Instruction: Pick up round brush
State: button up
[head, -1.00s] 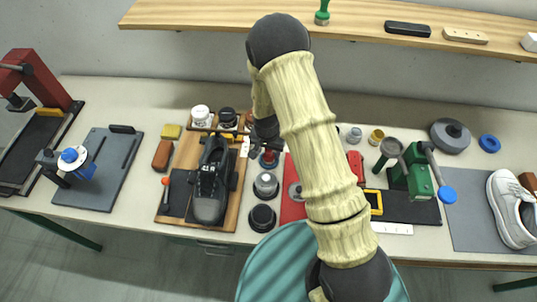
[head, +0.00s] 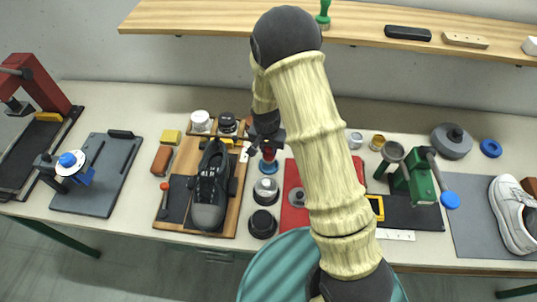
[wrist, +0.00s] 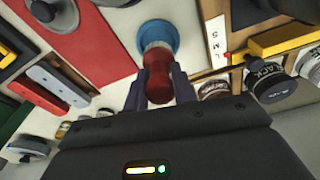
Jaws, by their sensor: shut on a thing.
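The round brush shows in the wrist view as a red handle (wrist: 158,80) with a pale collar, in front of a round blue piece (wrist: 160,38). In the head view, the red handle (head: 268,155) is partly hidden by my gripper (head: 267,143), with blue round its lower end. My gripper (wrist: 155,92) is shut on the red handle, with one dark finger on each side. I cannot tell whether the brush is clear of the bench.
A black shoe (head: 209,195) on a wooden board (head: 166,223) stands left of the brush. Metal and black round pots (head: 265,190) stand just in front of it. Jars (head: 201,121) are behind left. A red mat (head: 292,220) lies to the right. A shelf (head: 190,20) runs above.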

notch_tip(320, 180, up, 6)
jog(key=shift+r+b, duration=0.1)
jog(key=shift+b, duration=0.45)
dwell(0.7)
